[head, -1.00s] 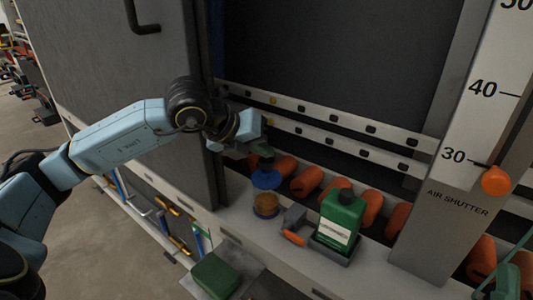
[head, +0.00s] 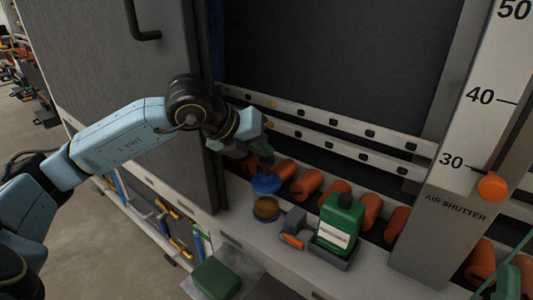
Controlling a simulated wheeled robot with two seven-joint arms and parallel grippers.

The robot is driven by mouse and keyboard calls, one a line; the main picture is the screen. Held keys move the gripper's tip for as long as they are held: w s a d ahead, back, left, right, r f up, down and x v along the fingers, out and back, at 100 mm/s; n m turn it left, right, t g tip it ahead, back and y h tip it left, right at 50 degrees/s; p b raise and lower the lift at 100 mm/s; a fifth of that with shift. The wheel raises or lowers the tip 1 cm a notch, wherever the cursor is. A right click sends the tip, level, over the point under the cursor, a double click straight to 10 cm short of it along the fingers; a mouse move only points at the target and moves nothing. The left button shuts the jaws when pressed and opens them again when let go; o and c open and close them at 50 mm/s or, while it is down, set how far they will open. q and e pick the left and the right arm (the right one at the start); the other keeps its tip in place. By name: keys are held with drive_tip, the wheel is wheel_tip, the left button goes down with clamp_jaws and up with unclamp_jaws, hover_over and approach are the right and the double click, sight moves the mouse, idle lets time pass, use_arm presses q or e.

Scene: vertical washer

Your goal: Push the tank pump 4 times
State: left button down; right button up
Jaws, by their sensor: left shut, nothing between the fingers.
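The tank pump has a round blue top (head: 266,184) above an amber body (head: 266,207) on a dark blue base, standing on the washer's ledge. My left gripper (head: 262,166) is shut and empty, pointing down right at the blue top from above. Its fingertips seem to touch the top, but I cannot be sure of contact.
A green bottle (head: 340,222) stands in a dark tray right of the pump, beside a grey and orange tool (head: 293,230). Orange rollers (head: 307,184) line the back of the ledge. A green sponge-like block (head: 217,277) lies on a lower front shelf.

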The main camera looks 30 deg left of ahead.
sight(262, 160)
use_arm(q)
drive_tip(key=shift+r+p, duration=0.3)
drive_tip(key=shift+r, duration=0.4)
wheel_tip(262, 160, up, 5)
drive_tip(key=p, duration=0.3)
drive_tip(key=shift+r+p, duration=0.1)
drive_tip(key=shift+p, duration=0.25)
idle(2.1)
